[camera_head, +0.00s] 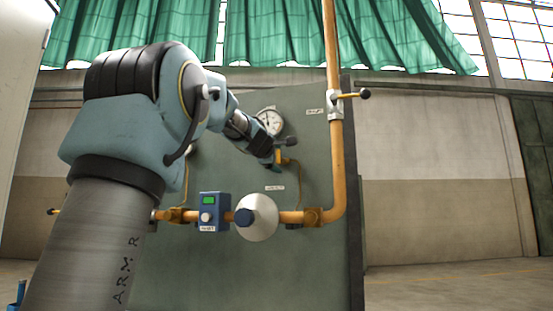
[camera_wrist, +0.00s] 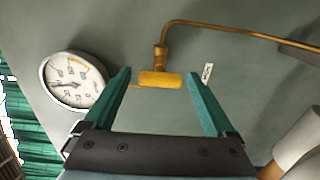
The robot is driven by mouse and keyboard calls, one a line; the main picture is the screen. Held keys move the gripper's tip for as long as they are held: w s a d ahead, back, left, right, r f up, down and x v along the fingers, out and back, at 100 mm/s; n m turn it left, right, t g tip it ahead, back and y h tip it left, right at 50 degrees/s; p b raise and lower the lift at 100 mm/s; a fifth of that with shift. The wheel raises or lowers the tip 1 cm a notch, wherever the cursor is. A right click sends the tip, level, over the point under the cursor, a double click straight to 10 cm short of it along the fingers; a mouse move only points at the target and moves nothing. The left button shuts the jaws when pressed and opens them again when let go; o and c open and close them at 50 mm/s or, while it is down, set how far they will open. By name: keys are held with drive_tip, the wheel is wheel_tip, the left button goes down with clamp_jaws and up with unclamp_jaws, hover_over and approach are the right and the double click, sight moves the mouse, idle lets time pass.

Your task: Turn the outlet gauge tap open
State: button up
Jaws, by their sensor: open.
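The brass gauge tap (camera_wrist: 159,79) is on a thin brass pipe against the green panel, below a short stem. My gripper (camera_wrist: 160,74) is open, with one teal finger on each side of the tap and a gap visible on both sides. Whether the fingertips reach around it in depth is hard to tell. The round white gauge (camera_wrist: 75,83) is left of the fingers. In the head view my gripper (camera_head: 276,157) is at the panel just below the gauge (camera_head: 270,121), partly covering the tap area.
A yellow pipe (camera_head: 336,150) runs down the panel's right side, with a lever valve (camera_head: 350,94) high on it. Open floor lies to the right.

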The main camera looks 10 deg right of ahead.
drive_tip(key=b+v, duration=0.2)
drive_tip(key=v, duration=0.8)
drive_tip(key=shift+s+a, duration=0.15)
drive_tip(key=shift+s, duration=0.2)
